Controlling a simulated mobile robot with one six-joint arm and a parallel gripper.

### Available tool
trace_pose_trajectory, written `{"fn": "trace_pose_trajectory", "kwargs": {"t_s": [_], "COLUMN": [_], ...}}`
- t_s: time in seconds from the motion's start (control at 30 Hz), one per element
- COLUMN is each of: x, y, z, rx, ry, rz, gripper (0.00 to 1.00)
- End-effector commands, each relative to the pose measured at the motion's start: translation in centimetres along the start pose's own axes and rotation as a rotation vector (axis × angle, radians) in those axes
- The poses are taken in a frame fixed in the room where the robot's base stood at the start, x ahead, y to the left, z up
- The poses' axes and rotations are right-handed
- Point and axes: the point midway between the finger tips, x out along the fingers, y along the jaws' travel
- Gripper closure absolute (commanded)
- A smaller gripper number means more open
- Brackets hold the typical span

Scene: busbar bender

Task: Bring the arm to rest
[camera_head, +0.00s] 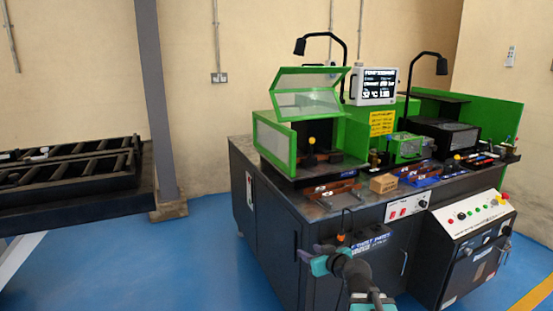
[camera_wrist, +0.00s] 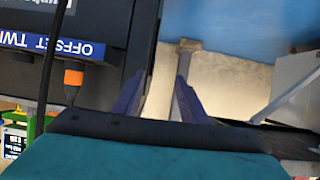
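My gripper (camera_head: 322,258) shows at the lower middle of the head view, in front of the dark machine cabinet (camera_head: 275,238). In the wrist view my gripper (camera_wrist: 160,100) has its two fingers apart with nothing between them. The cabinet side with a blue label reading "OFFSET TWI" (camera_wrist: 55,47) is at the upper left of the wrist view. An orange-tipped part (camera_wrist: 74,77) with a dark cable beside it is left of the fingers.
On the cabinet stand a green guard box with a raised clear lid (camera_head: 308,95), a small cardboard box (camera_head: 383,183) and a display screen (camera_head: 374,86). A sloped control panel (camera_head: 475,222) is at right. Blue floor (camera_head: 190,250) is clear to the left, before a roller rack (camera_head: 70,175).

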Motion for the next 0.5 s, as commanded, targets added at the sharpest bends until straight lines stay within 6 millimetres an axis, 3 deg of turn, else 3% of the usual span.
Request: {"fn": "trace_pose_trajectory", "kwargs": {"t_s": [0.5], "x": [0.3], "y": [-4.4], "z": [13.7], "rx": [0.069], "ry": [-0.318], "rz": [-0.091], "gripper": [0.61]}}
